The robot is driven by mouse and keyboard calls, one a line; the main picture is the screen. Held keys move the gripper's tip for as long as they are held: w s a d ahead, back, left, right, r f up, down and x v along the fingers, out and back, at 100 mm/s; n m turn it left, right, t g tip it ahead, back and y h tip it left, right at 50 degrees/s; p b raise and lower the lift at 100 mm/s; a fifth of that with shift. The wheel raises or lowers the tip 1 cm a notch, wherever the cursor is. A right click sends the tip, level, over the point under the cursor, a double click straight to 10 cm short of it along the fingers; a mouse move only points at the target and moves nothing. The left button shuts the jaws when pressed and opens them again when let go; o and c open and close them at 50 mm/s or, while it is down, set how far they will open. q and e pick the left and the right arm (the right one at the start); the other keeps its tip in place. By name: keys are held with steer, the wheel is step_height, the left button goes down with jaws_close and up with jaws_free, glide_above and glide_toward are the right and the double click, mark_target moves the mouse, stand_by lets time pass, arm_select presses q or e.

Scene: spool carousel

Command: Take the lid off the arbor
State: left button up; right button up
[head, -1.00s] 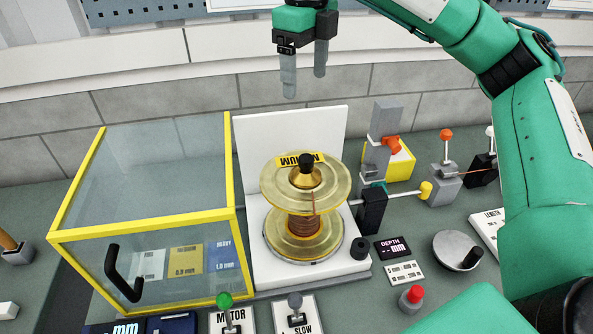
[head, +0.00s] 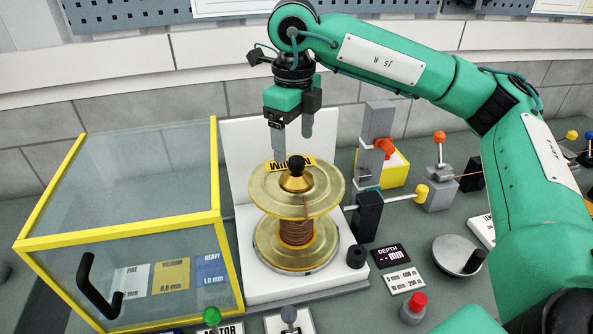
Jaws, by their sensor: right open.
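The gold cone-shaped lid (head: 296,181) with a black knob (head: 296,163) sits on top of the arbor, at the centre of the spool. The arbor itself is hidden. The spool (head: 270,198) has gold flanges and copper-coloured wire, and stands upright on a round base. My right gripper (head: 292,145) is open and points down, its fingertips just above or around the black knob in the picture. I cannot tell whether the fingers touch it. My left gripper is not in view.
A clear box with a yellow frame (head: 128,233) and black handle stands close on the left. A white panel (head: 235,150) rises behind the spool. A grey post (head: 378,130), a rod with a yellow end (head: 422,191) and a crank dial (head: 455,254) stand to the right.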

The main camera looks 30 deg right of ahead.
mark_target(297, 159)
steer(key=shift+f, duration=0.6)
steer(key=shift+s+f+p, duration=0.15)
steer(key=shift+f+p, duration=0.15)
steer(key=shift+p, duration=0.1)
step_height(297, 159, down, 4)
steer(key=shift+s+d+r+p, duration=0.15)
steer(key=shift+r+p, duration=0.05)
steer(key=shift+p, duration=0.6)
steer(key=shift+f, duration=0.5)
steer(key=c, duration=1.2)
